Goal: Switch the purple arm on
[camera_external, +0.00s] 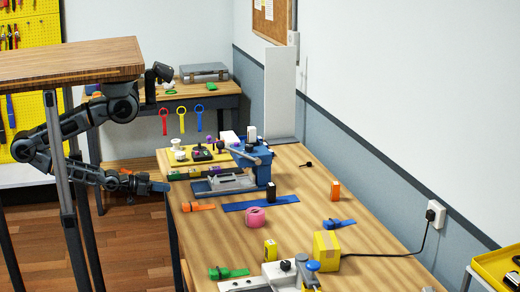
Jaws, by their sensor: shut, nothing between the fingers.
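A yellow panel (167,157) with several small controls lies at the far left end of the long workbench. A small purple tip (210,141) shows among these controls, and it may be the purple arm. It is too small to tell which way it is set. My gripper (164,187) is shut and empty at the bench's left edge. It is nearer the camera than the panel and left of it, apart from the purple tip.
A blue machine (265,170) stands right of the panel. Red, yellow and blue rings (198,119) hang behind it. A pink roll (256,217), straps and a yellow box (326,250) lie nearer on the bench. A wooden tabletop (70,60) stands above my arm.

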